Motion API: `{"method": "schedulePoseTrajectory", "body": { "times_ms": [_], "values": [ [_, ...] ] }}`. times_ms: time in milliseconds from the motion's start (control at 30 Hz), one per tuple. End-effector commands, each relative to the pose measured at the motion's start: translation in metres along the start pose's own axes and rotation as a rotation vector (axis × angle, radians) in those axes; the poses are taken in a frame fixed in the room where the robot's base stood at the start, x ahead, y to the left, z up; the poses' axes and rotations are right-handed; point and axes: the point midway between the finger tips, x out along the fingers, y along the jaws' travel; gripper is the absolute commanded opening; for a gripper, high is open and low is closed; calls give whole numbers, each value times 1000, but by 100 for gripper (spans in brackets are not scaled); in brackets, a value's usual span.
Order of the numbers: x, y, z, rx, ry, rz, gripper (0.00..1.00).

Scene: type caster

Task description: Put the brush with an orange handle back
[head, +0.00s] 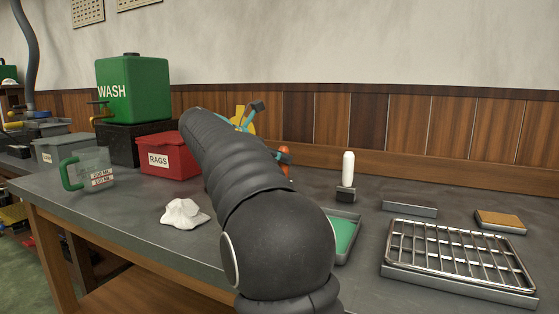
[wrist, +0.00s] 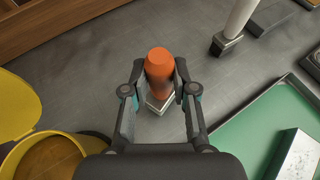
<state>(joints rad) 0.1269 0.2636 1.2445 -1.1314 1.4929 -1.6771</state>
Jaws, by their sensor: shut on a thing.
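The brush with an orange handle (wrist: 160,68) sits between the two fingers of my gripper (wrist: 161,92) in the wrist view. My gripper is shut on its handle. A pale metal-looking part of the brush shows below the handle, above the grey bench; I cannot tell whether it touches the bench. In the head view the orange handle (head: 285,153) shows just right of my arm, which hides most of the brush. A brush with a white handle (head: 348,170) stands upright on the bench to the right; it also shows in the wrist view (wrist: 240,20).
A green-lined tray (wrist: 262,128) lies right of my gripper, a yellow container (wrist: 50,150) left. A wire rack (head: 455,252), a red RAGS bin (head: 168,160), a measuring jug (head: 92,168) and a white cloth (head: 184,213) are on the bench (head: 120,225). The wooden backboard (head: 420,130) runs behind.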

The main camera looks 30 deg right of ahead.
Motion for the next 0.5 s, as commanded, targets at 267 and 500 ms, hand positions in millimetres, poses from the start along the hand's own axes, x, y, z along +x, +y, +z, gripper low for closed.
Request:
{"method": "schedulePoseTrajectory", "body": {
  "times_ms": [267,500],
  "values": [
    [1,0,-1,1,0,0,0],
    [2,0,-3,1,0,0,52]
  ]
}}
